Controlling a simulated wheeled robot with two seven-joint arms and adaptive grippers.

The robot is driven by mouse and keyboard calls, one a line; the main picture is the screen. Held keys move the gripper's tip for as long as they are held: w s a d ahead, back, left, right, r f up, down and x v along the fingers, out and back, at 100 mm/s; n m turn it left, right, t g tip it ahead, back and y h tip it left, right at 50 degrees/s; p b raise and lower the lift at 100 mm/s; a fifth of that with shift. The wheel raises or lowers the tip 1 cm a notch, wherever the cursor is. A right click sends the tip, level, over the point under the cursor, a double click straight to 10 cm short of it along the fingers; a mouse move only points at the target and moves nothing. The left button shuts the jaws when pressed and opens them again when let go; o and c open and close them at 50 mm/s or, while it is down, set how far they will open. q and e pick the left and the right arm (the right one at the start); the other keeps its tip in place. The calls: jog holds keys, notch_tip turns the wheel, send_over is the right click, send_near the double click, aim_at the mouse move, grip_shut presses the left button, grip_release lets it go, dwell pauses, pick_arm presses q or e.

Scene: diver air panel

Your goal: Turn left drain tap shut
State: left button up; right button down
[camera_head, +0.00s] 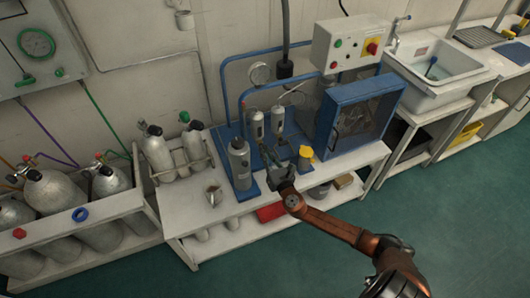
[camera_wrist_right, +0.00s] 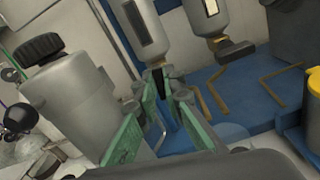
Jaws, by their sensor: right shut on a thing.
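Two grey filter housings with sight windows hang side by side at the blue panel. The left housing (camera_head: 257,124) also shows at the top of the wrist view (camera_wrist_right: 141,28), and the right housing (camera_head: 277,119) is beside it. The left drain tap (camera_wrist_right: 159,84) is a small dark lever under the left housing. My right gripper (camera_head: 266,155) is below that housing. In the wrist view its green-padded fingers (camera_wrist_right: 160,92) are shut on the tap, one on each side, partly hiding it. The right housing's tap (camera_wrist_right: 236,50) points sideways. My left gripper is not in view.
A grey cylinder (camera_head: 239,163) with a black cap in the wrist view (camera_wrist_right: 52,46) stands close left of my gripper. A yellow-topped container (camera_head: 306,152) stands right. A blue cabinet (camera_head: 358,115) is farther right. A metal cup (camera_head: 214,195) stands on the white bench (camera_head: 190,214).

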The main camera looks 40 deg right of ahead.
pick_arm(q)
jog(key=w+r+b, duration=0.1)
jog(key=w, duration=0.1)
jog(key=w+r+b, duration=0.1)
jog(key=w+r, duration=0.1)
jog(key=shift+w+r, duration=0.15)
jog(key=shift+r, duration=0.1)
pick_arm(e)
jog(key=m, duration=1.5)
jog(key=shift+s+d+f+m, duration=0.1)
jog(key=shift+d+f+m, duration=0.15)
jog(key=shift+m, duration=0.15)
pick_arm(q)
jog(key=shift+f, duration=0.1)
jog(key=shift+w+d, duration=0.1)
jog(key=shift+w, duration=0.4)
pick_arm(e)
jog(key=shift+m, duration=0.3)
